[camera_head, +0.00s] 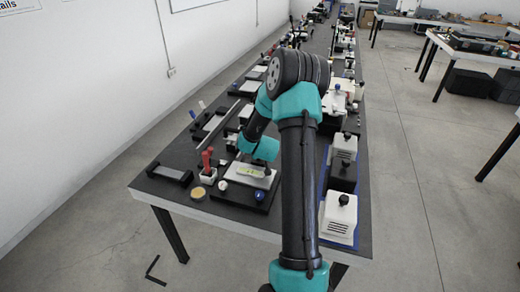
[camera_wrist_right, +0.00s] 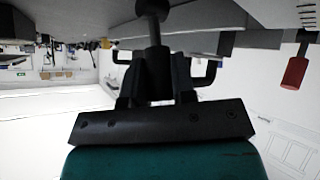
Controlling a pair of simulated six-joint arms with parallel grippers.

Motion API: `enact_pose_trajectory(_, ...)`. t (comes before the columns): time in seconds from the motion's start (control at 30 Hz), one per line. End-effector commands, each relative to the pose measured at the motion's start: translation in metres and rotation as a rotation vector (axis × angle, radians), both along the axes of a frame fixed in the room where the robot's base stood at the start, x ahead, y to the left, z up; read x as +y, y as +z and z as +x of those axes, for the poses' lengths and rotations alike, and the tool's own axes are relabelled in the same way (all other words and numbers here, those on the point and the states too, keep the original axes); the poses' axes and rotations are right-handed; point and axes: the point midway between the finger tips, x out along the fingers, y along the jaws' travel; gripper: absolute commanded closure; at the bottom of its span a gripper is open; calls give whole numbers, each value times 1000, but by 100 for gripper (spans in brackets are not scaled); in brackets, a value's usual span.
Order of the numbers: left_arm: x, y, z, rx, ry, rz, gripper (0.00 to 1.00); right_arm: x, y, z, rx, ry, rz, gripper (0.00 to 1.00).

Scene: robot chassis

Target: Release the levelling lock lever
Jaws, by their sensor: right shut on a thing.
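A levelling plate (camera_head: 238,172) with a yellow-green level vial (camera_head: 250,172) lies on a black base near the front of the bench. A white knob (camera_head: 222,185) and a blue knob (camera_head: 259,195) stand at its near corners. My right gripper (camera_head: 233,142) is at the plate's far left corner, partly hidden by my wrist. In the right wrist view its black fingers (camera_wrist_right: 157,78) are shut on a dark post (camera_wrist_right: 154,40), which looks like the lock lever. The post ends in a wider round part. My left gripper is not in view.
Red handles (camera_head: 207,159) on a white block stand left of the plate; one red handle (camera_wrist_right: 296,72) shows in the right wrist view. A cork-coloured disc (camera_head: 198,193) and a black tray (camera_head: 170,174) lie farther left. White boxes with black knobs (camera_head: 340,217) line the right edge.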

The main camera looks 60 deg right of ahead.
Motion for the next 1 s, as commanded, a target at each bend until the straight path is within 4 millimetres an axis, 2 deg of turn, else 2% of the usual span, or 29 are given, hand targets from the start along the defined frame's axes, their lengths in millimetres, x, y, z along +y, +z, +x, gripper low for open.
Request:
enact_pose_trajectory(0.1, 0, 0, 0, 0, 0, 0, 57, 2, -1, 0, 4, 3, 4, 100)
enact_pose_trajectory(0.13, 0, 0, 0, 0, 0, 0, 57, 2, -1, 0, 4, 3, 4, 74)
enact_pose_trajectory(0.4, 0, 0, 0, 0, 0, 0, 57, 1, -1, 0, 2, 2, 2, 50)
enact_pose_trajectory(0.77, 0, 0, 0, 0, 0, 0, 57, 3, 3, -3, 1, 1, 2, 50)
enact_pose_trajectory(1.0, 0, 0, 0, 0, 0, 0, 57, 18, 20, -18, 1, 1, 1, 50)
